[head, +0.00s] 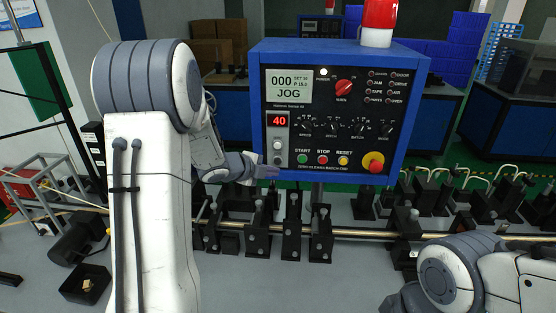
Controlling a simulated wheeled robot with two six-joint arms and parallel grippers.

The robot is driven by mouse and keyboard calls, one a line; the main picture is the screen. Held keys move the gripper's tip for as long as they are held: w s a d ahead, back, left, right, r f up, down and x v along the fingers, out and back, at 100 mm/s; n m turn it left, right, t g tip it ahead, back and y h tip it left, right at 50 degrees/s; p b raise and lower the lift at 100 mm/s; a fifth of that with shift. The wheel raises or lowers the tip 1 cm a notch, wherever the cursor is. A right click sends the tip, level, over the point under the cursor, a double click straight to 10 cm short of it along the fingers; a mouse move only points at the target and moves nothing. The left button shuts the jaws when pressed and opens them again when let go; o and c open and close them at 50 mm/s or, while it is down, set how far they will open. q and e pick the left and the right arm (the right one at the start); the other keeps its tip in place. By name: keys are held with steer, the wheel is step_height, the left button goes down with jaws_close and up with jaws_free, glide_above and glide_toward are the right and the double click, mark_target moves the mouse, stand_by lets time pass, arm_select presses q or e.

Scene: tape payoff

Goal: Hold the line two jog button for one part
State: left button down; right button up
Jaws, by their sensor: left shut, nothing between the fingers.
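The blue control box (411,75) stands in front of me, with a screen (289,86) reading "000" and "JOG". Below it a red display (277,121) reads 40. Under that display sit a pale round button (277,146) and a second small button (277,159); their labels are too small to read, so I cannot tell which is the jog button. My left gripper (268,171) is shut and empty at the panel's lower left corner, just below these buttons. I cannot tell whether its tip touches the panel. My right arm shows at the lower right, its gripper out of view.
The panel also has green start (302,158), red stop (323,159) and yellow reset (343,160) buttons, and a red emergency stop knob (374,162). Below runs a brass-coloured rod (357,233) through several black stands. A red beacon (378,14) tops the box.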

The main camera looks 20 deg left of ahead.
mark_target(277, 161)
arm_select(q)
steer(key=shift+w+a, duration=0.25)
steer(key=shift+w, duration=0.6)
steer(key=shift+w, duration=0.1)
stand_by(1.4)
steer(key=shift+w+a+p, duration=0.15)
steer(key=shift+w+p, duration=0.1)
steer(key=shift+p, duration=0.05)
steer(key=shift+w+a, duration=0.15)
steer(key=shift+w, duration=0.25)
stand_by(5.0)
